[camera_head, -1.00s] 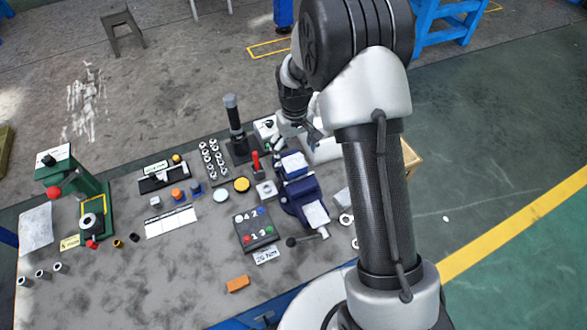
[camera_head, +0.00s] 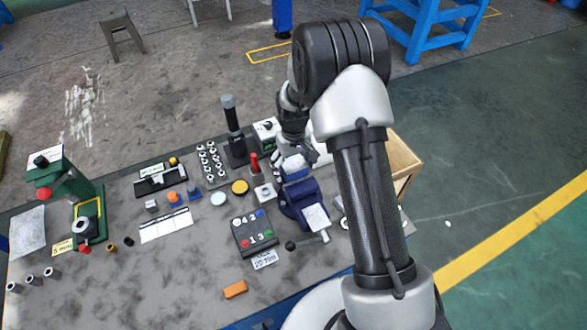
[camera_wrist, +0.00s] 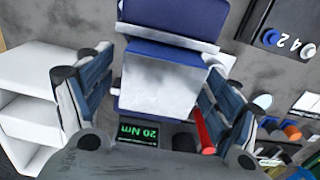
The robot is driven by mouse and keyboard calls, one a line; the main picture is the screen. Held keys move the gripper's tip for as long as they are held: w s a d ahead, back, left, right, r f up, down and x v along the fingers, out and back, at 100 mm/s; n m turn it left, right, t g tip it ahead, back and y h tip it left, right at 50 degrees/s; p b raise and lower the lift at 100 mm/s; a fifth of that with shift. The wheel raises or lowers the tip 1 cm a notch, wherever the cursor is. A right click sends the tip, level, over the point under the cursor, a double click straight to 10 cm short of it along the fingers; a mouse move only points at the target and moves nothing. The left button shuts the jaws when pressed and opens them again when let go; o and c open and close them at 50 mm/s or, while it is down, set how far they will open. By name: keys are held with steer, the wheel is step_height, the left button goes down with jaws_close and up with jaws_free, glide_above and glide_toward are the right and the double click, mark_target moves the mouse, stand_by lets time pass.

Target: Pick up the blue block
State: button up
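My gripper (camera_wrist: 155,95) is open in the wrist view, with one finger on each side of a blue body with a pale top face (camera_wrist: 158,80). Gaps show on both sides, so the fingers look apart from it. In the head view my gripper (camera_head: 290,155) is over the far end of the dark blue vise (camera_head: 298,205), partly hidden by my arm. I cannot tell whether the pale-topped body is a separate block or part of the vise. A small blue piece (camera_head: 193,188) stands on the table left of the vise.
A red-handled item (camera_head: 253,163) and a black upright tool (camera_head: 234,130) stand close left of the gripper. A white shelf unit (camera_wrist: 30,100) is at left in the wrist view.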

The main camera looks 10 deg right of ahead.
steer(key=c, duration=1.5)
steer(key=shift+r, duration=0.15)
